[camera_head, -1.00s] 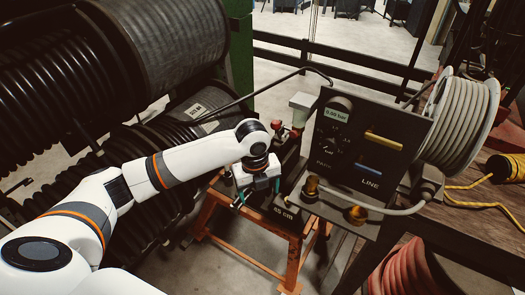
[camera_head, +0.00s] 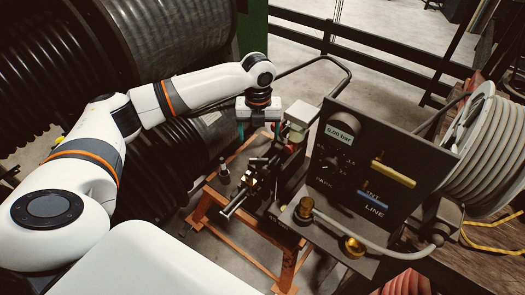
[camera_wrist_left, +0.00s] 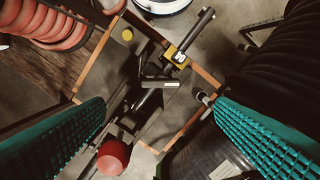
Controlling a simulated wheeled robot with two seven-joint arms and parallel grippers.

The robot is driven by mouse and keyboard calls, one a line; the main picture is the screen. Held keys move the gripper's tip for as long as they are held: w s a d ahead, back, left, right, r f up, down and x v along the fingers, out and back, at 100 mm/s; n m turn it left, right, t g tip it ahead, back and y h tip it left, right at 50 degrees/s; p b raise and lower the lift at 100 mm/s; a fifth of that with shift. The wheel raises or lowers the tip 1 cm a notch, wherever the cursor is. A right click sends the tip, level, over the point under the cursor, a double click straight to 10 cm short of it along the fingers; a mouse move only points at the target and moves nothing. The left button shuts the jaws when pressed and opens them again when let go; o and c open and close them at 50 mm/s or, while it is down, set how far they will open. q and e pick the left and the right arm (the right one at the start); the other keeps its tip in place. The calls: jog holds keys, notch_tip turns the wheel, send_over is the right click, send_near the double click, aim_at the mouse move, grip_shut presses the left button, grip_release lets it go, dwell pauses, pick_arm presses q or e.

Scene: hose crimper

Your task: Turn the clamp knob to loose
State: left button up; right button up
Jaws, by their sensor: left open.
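The crimper (camera_head: 258,178) is a dark mechanism with metal bars on an orange-framed stand (camera_head: 206,208). It also shows in the wrist view, with a dark T-shaped handle (camera_wrist_left: 150,90) and a yellow block (camera_wrist_left: 178,57) carrying a bar. A round red knob (camera_wrist_left: 113,158) shows below it there. I cannot tell for sure which part is the clamp knob, nor its setting. My left gripper (camera_head: 259,132) is open and empty, pointing down above the back of the stand. Its teal fingers (camera_wrist_left: 162,112) frame the mechanism in the wrist view, with nothing between them. My right gripper is out of view.
A dark panel (camera_head: 340,190) with a gauge reading 0.00 bar, yellow and blue bars and brass fittings stands to the right. A pale hose reel (camera_head: 490,155) is beyond it. Black hose drums (camera_head: 165,50) fill the left. A bent tube rises behind the stand.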

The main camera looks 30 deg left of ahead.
pick_arm(q)
send_over(259, 159)
jog(key=f+p, duration=0.1)
jog(key=f, duration=0.4)
jog(key=shift+s, duration=0.2)
jog(key=f, duration=0.4)
jog(key=shift+w+f, duration=0.1)
jog(key=shift+w, duration=0.1)
jog(key=shift+f+p, duration=0.3)
jog(key=shift+f, duration=0.3)
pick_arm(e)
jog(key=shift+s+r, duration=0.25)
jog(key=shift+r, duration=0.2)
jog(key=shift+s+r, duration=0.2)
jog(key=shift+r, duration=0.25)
pick_arm(q)
jog(key=shift+c, duration=0.9)
jog(key=c, duration=0.8)
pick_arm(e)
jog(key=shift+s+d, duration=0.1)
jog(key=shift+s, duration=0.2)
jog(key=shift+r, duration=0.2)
